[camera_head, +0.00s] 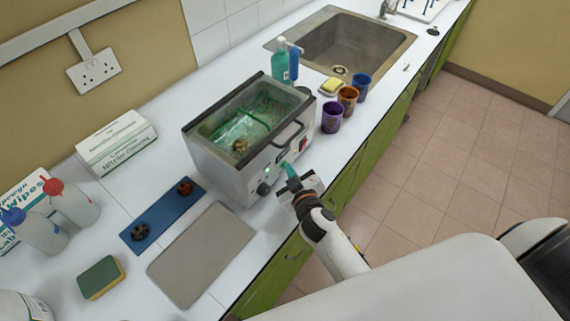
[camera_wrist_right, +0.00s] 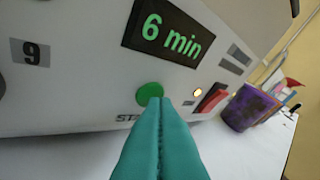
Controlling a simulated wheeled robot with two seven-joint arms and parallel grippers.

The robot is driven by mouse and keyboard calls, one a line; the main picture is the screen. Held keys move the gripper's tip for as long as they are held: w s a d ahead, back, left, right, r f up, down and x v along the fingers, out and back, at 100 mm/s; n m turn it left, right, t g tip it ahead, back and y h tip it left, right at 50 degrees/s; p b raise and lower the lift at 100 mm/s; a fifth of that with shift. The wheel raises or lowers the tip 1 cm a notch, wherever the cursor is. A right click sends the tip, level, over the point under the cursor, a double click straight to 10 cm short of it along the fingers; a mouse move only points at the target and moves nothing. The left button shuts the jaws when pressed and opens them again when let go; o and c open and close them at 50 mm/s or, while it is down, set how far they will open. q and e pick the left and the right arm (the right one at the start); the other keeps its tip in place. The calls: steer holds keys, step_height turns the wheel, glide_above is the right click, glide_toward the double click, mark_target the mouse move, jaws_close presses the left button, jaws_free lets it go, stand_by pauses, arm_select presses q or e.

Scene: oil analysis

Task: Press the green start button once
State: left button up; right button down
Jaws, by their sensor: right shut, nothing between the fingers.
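The metal bath unit (camera_head: 240,135) stands on the white counter, holding greenish liquid and a green item. In the right wrist view its front panel shows the green start button (camera_wrist_right: 148,92), just below a display reading "6 min" (camera_wrist_right: 168,35). My right gripper (camera_head: 287,166) is shut and empty, its teal fingertips pointing at the front panel. In the right wrist view the fingertips (camera_wrist_right: 160,100) overlap the lower right edge of the button. I cannot tell whether they touch it. The word under the button is partly hidden by the fingers. My left gripper is not in view.
A red switch (camera_wrist_right: 212,98) and a small lit lamp (camera_wrist_right: 197,92) sit right of the button. A purple cup (camera_head: 332,117) stands right of the unit, near other cups. A grey mat (camera_head: 203,253) and blue strip (camera_head: 160,215) lie left.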

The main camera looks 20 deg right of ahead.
stand_by(0.4)
steer(key=shift+s+d, duration=0.4)
steer(key=shift+s, duration=0.25)
steer(key=shift+s+d, duration=0.4)
steer(key=shift+s, duration=0.3)
steer(key=shift+s+d, duration=0.45)
steer(key=shift+s, duration=0.3)
steer(key=shift+s+d, duration=0.4)
steer(key=shift+s, duration=0.3)
